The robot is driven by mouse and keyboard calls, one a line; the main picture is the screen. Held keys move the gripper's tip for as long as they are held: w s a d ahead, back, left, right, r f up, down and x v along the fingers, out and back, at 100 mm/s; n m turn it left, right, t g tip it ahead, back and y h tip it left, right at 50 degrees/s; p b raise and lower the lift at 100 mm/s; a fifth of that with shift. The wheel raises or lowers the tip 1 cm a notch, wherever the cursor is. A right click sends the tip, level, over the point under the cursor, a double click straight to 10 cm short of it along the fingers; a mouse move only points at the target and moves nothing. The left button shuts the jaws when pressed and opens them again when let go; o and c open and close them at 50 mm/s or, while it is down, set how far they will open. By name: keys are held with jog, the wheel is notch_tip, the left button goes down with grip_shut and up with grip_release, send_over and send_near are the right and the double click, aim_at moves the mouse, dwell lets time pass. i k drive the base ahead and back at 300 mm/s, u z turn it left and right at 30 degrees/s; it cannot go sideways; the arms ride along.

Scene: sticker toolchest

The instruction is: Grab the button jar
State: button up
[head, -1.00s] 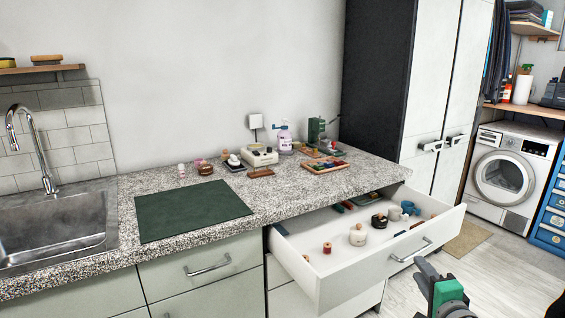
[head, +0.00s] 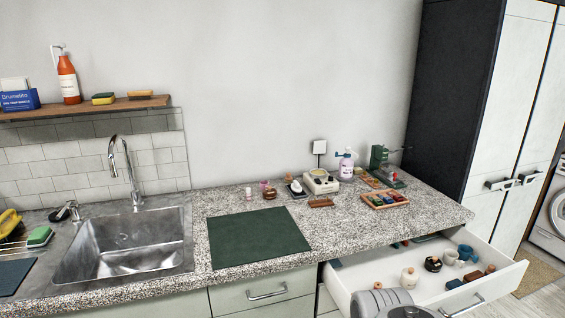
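A small squat jar with a brownish top (head: 270,193) stands on the counter just behind the green mat. It may be the button jar, but it is too small to see buttons in it. A cream lidded pot with a small knob (head: 409,278) stands in the open drawer. A dark round container (head: 433,264) is beside it. I cannot tell for certain which of these is the button jar. My gripper is not in view; only grey parts of what looks like my arm show at the bottom edge, in front of the drawer.
The open white drawer (head: 499,285) juts out at lower right, holding blue-grey cups (head: 450,257) and small items. On the counter are a green mat (head: 258,237), a white device (head: 321,182), a bottle (head: 346,165) and a tray of colored pieces (head: 386,199). A sink (head: 125,250) is left.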

aim_at(407, 284)
jog(key=z, duration=0.15)
jog(key=i, duration=0.35)
jog(key=z, duration=0.65)
